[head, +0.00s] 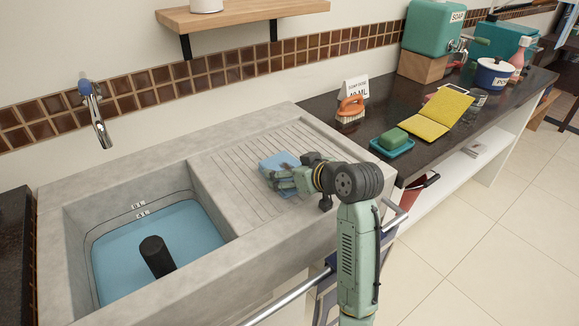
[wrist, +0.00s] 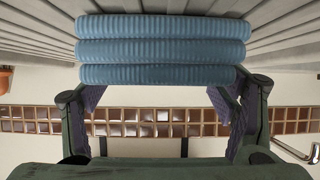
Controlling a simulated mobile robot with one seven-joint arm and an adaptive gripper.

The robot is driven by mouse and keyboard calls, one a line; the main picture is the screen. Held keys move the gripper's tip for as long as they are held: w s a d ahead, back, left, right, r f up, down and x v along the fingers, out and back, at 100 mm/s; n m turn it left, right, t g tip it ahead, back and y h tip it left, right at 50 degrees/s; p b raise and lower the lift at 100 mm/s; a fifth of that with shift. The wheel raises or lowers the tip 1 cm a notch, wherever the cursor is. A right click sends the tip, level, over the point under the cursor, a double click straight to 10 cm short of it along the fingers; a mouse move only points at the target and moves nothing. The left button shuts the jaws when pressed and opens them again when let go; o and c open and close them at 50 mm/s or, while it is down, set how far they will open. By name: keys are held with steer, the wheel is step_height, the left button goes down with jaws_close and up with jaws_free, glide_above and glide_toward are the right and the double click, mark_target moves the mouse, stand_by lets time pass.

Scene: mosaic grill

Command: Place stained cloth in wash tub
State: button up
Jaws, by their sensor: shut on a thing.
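A blue folded cloth (head: 279,161) is at my gripper (head: 281,179), over the ribbed drainboard of the grey stone sink. It also shows in the wrist view (wrist: 162,48) as a stack of ribbed blue folds. My gripper is shut on the cloth, with one finger on each side. I cannot make out a stain or tell whether the cloth still touches the drainboard. The wash tub (head: 82,222) is the deep basin left of my gripper. It holds blue water, and a dark upright cylinder (head: 156,256) stands in it. Level marks show on its back wall.
A chrome tap (head: 97,118) hangs above the tub's back. The drainboard (head: 228,172) lies between cloth and tub. A metal rail runs along the front.

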steer(key=shift+f, duration=0.2)
steer(key=o, duration=1.1)
steer(key=shift+c, duration=0.2)
